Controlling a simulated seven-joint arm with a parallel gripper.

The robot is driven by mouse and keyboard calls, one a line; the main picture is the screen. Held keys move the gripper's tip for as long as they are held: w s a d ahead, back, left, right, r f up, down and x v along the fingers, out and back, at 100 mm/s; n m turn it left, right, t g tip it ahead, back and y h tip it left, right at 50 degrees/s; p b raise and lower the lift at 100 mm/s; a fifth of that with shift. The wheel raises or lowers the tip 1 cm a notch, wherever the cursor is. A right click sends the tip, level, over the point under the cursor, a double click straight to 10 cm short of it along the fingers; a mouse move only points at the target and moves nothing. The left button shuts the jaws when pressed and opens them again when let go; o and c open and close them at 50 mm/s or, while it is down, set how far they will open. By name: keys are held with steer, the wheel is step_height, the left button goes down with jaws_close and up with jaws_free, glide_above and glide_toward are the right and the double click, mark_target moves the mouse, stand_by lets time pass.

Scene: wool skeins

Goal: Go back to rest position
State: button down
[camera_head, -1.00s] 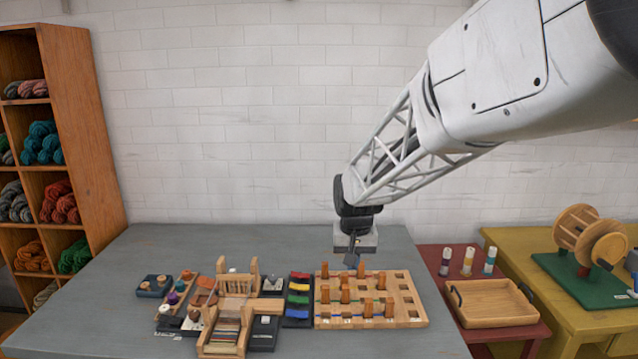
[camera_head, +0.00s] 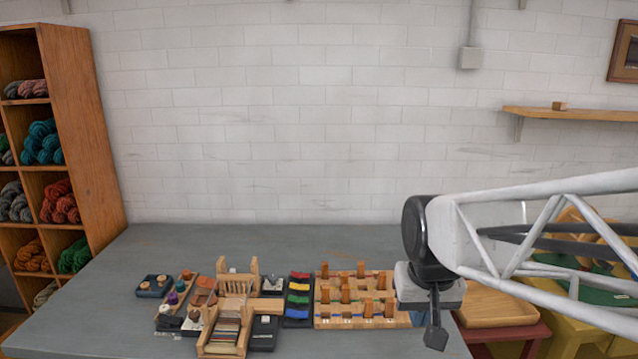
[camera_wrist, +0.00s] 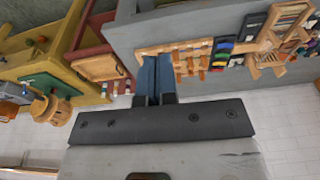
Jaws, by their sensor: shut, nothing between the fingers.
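My gripper (camera_head: 436,338) hangs at the right end of the grey table, pointing down, in the head view. It is shut and empty, in front of and to the right of the wooden peg board (camera_head: 338,321). In the wrist view the two fingers (camera_wrist: 154,75) lie together, with the peg board (camera_wrist: 205,45) beyond them. My arm comes in from the right edge of the head view and hides the board's right end.
The grey table (camera_head: 180,240) carries a small wooden loom (camera_head: 228,320) and a strip of coloured pieces (camera_head: 297,300). A red table with a wooden tray (camera_head: 490,304) stands at right, partly behind my arm. A shelf of yarn (camera_head: 85,130) stands at left. The table's back is clear.

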steer(key=s+d+f, duration=0.1)
steer(key=s+d, duration=0.1)
steer(key=s, duration=0.9)
steer(key=shift+f, duration=0.35)
